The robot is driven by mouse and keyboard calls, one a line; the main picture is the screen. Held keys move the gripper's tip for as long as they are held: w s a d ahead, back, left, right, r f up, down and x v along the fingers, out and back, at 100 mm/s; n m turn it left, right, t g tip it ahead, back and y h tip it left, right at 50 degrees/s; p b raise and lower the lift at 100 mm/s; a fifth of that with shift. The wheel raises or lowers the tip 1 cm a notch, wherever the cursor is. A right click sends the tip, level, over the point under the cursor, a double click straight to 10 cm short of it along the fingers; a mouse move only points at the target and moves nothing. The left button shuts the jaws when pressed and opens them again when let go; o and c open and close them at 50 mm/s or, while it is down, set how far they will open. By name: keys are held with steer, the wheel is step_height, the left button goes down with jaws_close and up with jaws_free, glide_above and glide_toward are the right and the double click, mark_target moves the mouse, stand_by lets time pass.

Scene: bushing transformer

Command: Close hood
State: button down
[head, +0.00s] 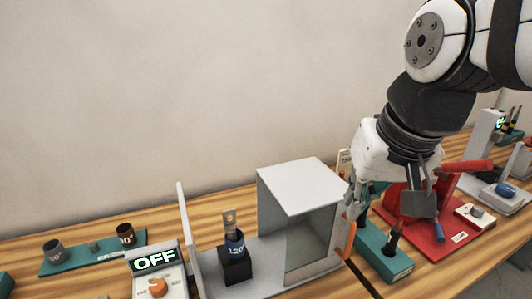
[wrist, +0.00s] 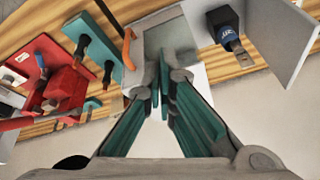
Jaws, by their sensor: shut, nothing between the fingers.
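The hood (head: 300,185) is a light grey box with a see-through front, at the right end of a grey base (head: 215,275). An orange handle (head: 350,240) is on its right side. To its left, a black block with a dark blue bushing marked 120 (head: 235,243) stands uncovered, beside an upright white end panel (head: 187,235). My gripper (head: 355,207) is shut and empty, close to the hood's right side. In the wrist view the green fingertips (wrist: 163,62) lie over the hood (wrist: 165,35), with the handle (wrist: 129,48) to their left. I cannot tell whether they touch.
A control box reading OFF (head: 155,265) stands at the front left. A green rack with dark-handled tools (head: 388,262) and a red fixture (head: 425,225) are close on the right. A green tray with cups (head: 90,250) is at left. The wall is behind.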

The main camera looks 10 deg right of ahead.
steer(key=w+d+f+m+g+y, duration=0.1)
steer(key=w+d+f+m+g, duration=0.1)
steer(key=w+d+f+m, duration=0.4)
steer(key=w+d+f+m+g+y+b, duration=0.1)
steer(key=w+d+f+m+y, duration=0.15)
steer(key=w+d, duration=0.45)
steer(key=w+d+f+m+g+y, duration=0.1)
steer(key=w+d+f+m+g, duration=0.15)
steer(key=d+f+m, duration=0.45)
steer(key=s+a+f+n+p, duration=0.1)
steer(key=a+f+n+p, duration=0.1)
steer(key=a+f, duration=0.3)
steer(key=shift+p+x, duration=0.65)
steer(key=shift+x, duration=0.4)
steer(key=shift+n+t, duration=0.25)
